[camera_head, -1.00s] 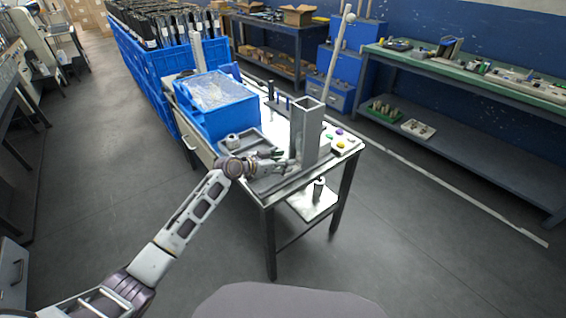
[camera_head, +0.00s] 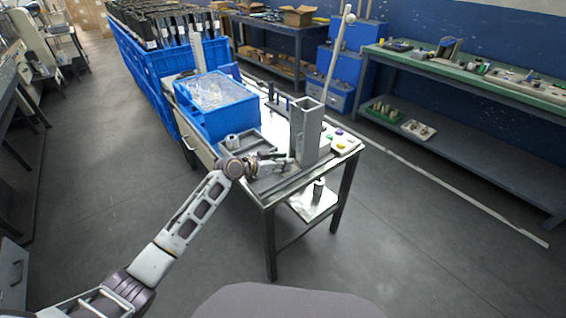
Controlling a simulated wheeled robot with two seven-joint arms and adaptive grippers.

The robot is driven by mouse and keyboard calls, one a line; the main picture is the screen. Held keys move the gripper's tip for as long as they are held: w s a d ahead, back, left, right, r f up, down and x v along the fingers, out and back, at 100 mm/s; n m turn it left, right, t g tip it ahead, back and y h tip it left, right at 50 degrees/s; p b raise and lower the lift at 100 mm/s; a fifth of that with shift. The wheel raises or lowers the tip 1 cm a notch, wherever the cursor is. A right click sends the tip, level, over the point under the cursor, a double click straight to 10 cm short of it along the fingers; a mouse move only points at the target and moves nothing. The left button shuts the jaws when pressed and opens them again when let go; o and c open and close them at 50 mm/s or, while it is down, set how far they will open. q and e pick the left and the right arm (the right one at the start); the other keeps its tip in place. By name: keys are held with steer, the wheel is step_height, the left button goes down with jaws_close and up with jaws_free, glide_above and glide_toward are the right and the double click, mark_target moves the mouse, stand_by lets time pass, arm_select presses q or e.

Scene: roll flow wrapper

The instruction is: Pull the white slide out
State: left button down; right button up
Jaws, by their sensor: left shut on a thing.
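My left gripper (camera_head: 284,164) is on the metal table (camera_head: 345,152), at the foot of the upright grey square tube (camera_head: 306,137), on its left side. It is shut on the white slide, which is small and mostly hidden by the fingers at this distance. The slide's exact outline cannot be made out. My right gripper is not in view.
A blue crate (camera_head: 222,124) of clear items stands behind my left gripper, with a grey tray (camera_head: 262,138) beside it. A panel with coloured buttons (camera_head: 340,141) is right of the tube. A green-topped bench (camera_head: 480,77) stands at the right. The front floor is clear.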

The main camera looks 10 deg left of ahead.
arm_select(q)
steer(key=s+a, duration=0.7)
steer(key=shift+f, duration=0.1)
stand_by(0.4)
steer(key=c, duration=1.6)
jaws_free()
steer(key=o, duration=0.5)
steer(key=shift+s+a, duration=0.15)
steer(key=shift+a, duration=0.05)
steer(key=shift+d, duration=0.1)
